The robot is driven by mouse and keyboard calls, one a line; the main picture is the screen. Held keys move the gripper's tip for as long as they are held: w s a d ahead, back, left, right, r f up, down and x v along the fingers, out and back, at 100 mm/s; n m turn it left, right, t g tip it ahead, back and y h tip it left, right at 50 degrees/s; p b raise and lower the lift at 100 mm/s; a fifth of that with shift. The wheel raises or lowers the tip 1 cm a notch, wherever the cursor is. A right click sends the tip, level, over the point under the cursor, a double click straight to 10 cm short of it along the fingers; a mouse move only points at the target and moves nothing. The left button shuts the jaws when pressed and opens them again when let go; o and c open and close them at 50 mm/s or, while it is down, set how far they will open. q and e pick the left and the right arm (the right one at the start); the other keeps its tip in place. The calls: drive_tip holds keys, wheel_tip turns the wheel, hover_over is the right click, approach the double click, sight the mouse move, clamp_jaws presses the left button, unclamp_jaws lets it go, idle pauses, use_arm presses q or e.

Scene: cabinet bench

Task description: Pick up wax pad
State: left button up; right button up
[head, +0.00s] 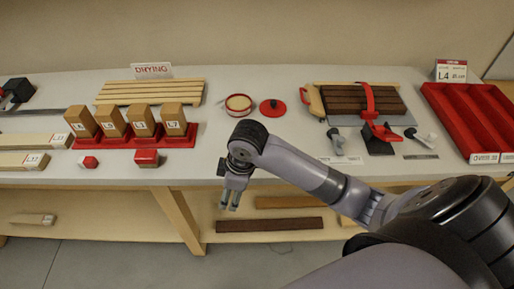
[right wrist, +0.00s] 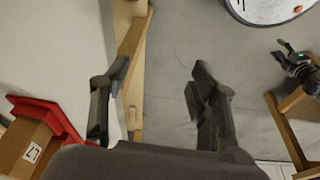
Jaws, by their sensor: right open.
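The wax pad appears to be the tan disc (head: 238,102) in a round red-rimmed tin on the bench, in the head view. A red lid (head: 272,106) with a dark knob lies just right of it. My right gripper (head: 229,208) is open and empty. In the head view it hangs in front of the bench edge, below the tin in the picture. The right wrist view shows its two fingers (right wrist: 158,105) apart over the bench edge and floor; the disc is not in that view. A dark gripper-like part (right wrist: 293,60), probably my left gripper, shows small at the right.
Several wooden blocks stand in red holders (head: 135,142) left of the tin. Slats (head: 150,92) lie behind them. A clamped board (head: 345,100) and tools lie to the right, then a red tray (head: 465,115). Bench surface around the tin is clear.

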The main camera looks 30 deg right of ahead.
drive_tip(key=w+d+r+g+h, duration=0.1)
drive_tip(key=w+d+r, duration=0.2)
drive_tip(key=d+r, duration=0.25)
drive_tip(key=w+d+r+n, duration=0.1)
drive_tip(key=w+d+r, duration=0.2)
drive_tip(key=d+r, duration=0.3)
drive_tip(key=w+d+r+g+h, duration=0.1)
drive_tip(key=w+d+r, duration=0.2)
drive_tip(key=d+r, duration=0.3)
drive_tip(key=f, duration=0.3)
drive_tip(key=a+f+p, duration=0.1)
drive_tip(key=f, duration=0.3)
drive_tip(key=f+p, duration=0.1)
drive_tip(key=f, duration=0.2)
drive_tip(key=shift+w+a+f, duration=0.15)
drive_tip(key=shift+f, duration=0.2)
wheel_tip(320, 180, down, 4)
drive_tip(key=shift+w+f+p, duration=0.1)
drive_tip(key=shift+w+p, duration=0.05)
drive_tip(key=shift+p, duration=1)
drive_tip(key=shift+f, duration=0.5)
drive_tip(key=c, duration=1.2)
drive_tip(key=shift+r, duration=0.15)
wheel_tip(320, 180, up, 20)
drive_tip(key=b, duration=0.3)
